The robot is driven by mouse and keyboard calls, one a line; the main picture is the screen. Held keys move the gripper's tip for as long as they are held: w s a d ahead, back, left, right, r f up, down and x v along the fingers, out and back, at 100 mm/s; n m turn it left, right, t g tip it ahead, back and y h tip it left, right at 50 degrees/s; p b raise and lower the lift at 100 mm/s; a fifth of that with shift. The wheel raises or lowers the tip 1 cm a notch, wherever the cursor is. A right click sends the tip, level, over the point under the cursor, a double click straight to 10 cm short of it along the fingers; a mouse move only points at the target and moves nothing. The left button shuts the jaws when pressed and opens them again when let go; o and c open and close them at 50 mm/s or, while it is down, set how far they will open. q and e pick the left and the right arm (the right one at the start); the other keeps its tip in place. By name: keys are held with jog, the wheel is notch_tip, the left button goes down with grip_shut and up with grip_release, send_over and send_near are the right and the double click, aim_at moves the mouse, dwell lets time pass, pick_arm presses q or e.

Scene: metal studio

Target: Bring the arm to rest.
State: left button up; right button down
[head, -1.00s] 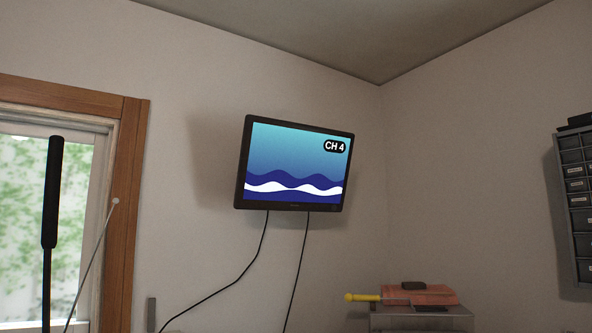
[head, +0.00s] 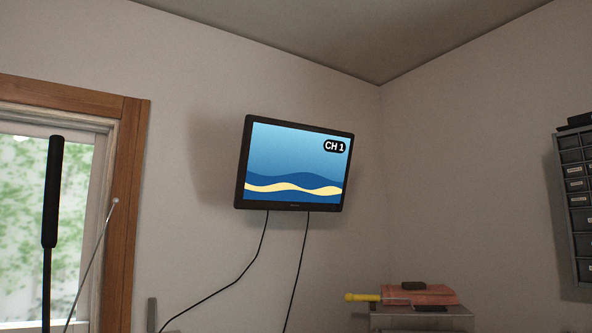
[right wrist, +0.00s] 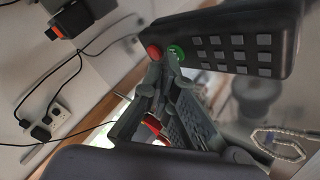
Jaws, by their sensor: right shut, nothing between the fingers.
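My right gripper (right wrist: 163,65) shows in the right wrist view, its grey fingers shut with nothing between them. Its tips lie at the end of a dark remote control (right wrist: 272,50), in front of or beside a red button (right wrist: 154,50) and a green button (right wrist: 177,52). I cannot tell whether they touch it. Rows of grey keys cover the rest of the remote's face. Neither gripper shows in the head view. The wall screen (head: 293,165) there is lit, with "CH 1" and blue and yellow waves.
Two black cables hang below the screen. A grey cabinet (head: 420,320) at lower right bears a red cloth (head: 400,292) and a yellow-handled tool (head: 362,297). A wall outlet (right wrist: 60,112) with plugs shows in the right wrist view. A drawer rack (head: 578,200) hangs at right.

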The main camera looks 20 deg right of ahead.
jog(key=shift+r, duration=0.1)
jog(key=shift+r+p, duration=0.55)
jog(key=shift+p, duration=0.1)
notch_tip(320, 180, up, 6)
jog(key=p, duration=0.5)
dwell(1.0)
